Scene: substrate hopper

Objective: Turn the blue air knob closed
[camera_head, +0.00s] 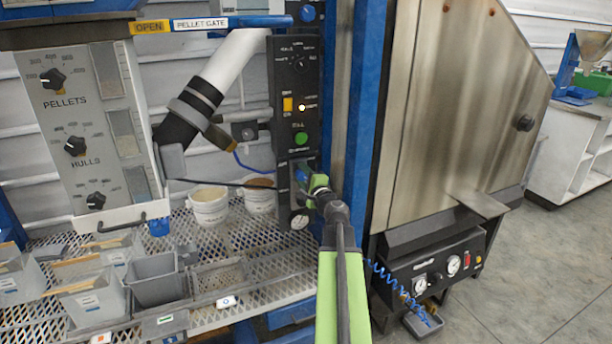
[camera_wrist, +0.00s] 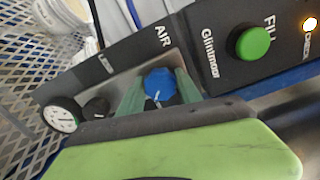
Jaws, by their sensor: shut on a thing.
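The blue air knob (camera_wrist: 159,84) sits on the black control panel (camera_wrist: 110,70), below the printed word AIR in the wrist view. A pale pointer mark shows on its face. My gripper (camera_wrist: 160,95) is shut on the knob, with one green finger on each side of it. In the head view my gripper (camera_head: 308,180) reaches the lower part of the panel, and the knob is mostly hidden behind the fingers. The knob's exact angle against any open or closed marking cannot be told.
A green FILL button (camera_wrist: 252,42) and a lit orange lamp (camera_wrist: 310,24) are on the same panel. A white gauge (camera_wrist: 62,115) and a black knob (camera_wrist: 96,108) sit beside the blue knob. White buckets (camera_head: 209,206) and grey bins (camera_head: 157,282) stand left on the mesh shelf.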

